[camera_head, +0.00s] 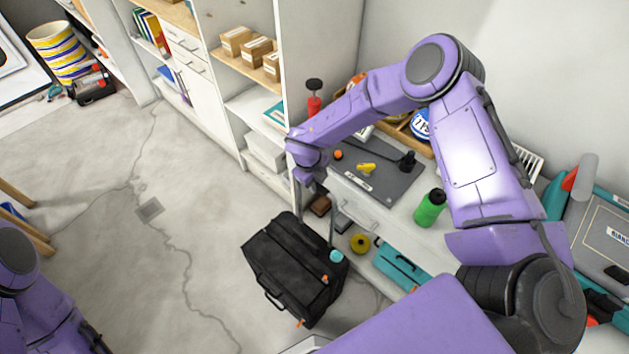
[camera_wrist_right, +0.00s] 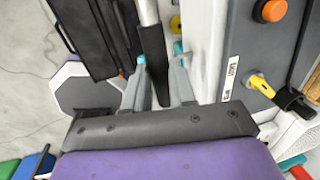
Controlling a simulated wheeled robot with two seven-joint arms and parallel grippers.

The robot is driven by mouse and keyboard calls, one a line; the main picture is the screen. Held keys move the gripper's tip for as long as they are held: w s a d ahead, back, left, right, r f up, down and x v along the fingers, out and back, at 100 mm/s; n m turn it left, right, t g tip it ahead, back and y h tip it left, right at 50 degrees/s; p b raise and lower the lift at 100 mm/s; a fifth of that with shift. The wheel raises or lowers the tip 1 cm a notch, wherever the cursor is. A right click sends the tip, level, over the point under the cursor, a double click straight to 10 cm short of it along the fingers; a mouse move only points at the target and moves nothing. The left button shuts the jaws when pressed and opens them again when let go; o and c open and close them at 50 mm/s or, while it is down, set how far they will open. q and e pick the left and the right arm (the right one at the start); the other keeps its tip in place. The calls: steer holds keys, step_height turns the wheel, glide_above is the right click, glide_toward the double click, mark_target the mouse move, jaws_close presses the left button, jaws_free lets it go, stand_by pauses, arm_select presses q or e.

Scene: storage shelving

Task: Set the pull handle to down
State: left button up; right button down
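A black suitcase (camera_head: 290,275) stands on the floor in the head view, left of the workbench. Its pull handle (camera_head: 331,222) is up: a thin metal pole rises from the case towards my right gripper (camera_head: 311,186). In the right wrist view, the silver pole ends in a black grip (camera_wrist_right: 152,62) between the two fingers of my right gripper (camera_wrist_right: 160,78). The fingers stand close on either side of the grip and appear shut on it. Part of the grip is hidden by the fingers. My left arm shows at the lower left of the head view, its gripper outside the frame.
The workbench drawer (camera_head: 352,205) is close to my right gripper. A green bottle (camera_head: 430,208) and a dark mat (camera_head: 382,175) are on the bench top. A teal toolbox (camera_head: 400,265) and a yellow roll (camera_head: 360,243) sit below. Cracked floor left of the suitcase is clear.

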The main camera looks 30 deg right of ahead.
step_height(320, 180, down, 28)
steer(key=b, duration=2.2)
steer(key=shift+f, duration=0.1)
steer(key=shift+s+a, duration=0.1)
steer(key=c, duration=0.9)
jaws_free()
steer(key=shift+f, duration=0.15)
steer(key=r, duration=0.3)
steer(key=a+r, duration=0.1)
steer(key=r, duration=0.6)
steer(key=shift+s+a+r, duration=0.2)
steer(key=shift+a, duration=0.2)
